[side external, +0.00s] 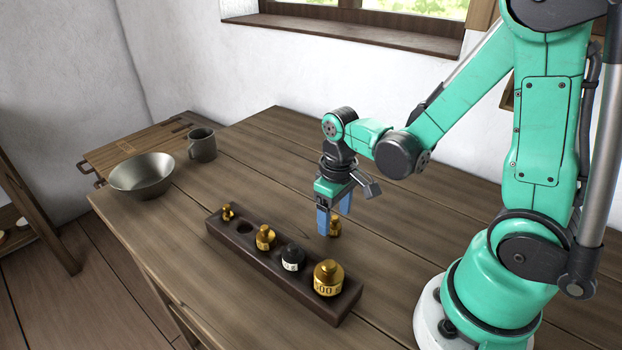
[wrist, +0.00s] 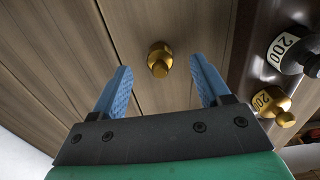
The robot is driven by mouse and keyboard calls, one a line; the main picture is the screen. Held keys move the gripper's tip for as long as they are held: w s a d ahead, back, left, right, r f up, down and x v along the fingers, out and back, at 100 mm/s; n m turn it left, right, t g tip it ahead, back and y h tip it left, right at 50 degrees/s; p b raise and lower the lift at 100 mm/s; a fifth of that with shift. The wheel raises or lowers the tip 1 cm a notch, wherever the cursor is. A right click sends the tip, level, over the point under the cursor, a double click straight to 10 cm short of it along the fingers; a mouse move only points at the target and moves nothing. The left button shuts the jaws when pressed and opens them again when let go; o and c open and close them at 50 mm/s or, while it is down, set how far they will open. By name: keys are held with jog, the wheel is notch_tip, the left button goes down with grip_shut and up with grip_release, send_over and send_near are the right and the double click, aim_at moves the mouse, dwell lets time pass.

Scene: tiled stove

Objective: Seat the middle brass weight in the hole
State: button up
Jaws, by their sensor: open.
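A small brass weight (side external: 335,228) with a knob stands on the bare tabletop behind the dark wooden block (side external: 215,223). In the wrist view this brass weight (wrist: 159,60) lies between and slightly beyond the fingertips. My gripper (side external: 334,214) is open, pointing down, with its blue fingers close to the weight; I cannot tell if they touch it. The gripper (wrist: 160,66) shows a clear gap on both sides of the weight. The block has one empty hole (side external: 244,228), second from its left end.
The block holds a tiny brass weight (side external: 228,212), a brass weight (side external: 265,239), a dark weight (side external: 292,258) and a large brass weight (side external: 328,278). A metal bowl (side external: 143,176) and a mug (side external: 202,145) stand at the far left. The tabletop between them and my gripper is clear.

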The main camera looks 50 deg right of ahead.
aim_at(335, 217)
jog(key=shift+f, duration=0.7)
grip_shut()
jog(key=shift+r, duration=0.1)
notch_tip(335, 217, up, 19)
jog(key=w+a+f, duration=0.8)
jog(key=w+a, duration=0.2)
jog(key=a, duration=0.1)
jog(key=shift+w+f, duration=0.4)
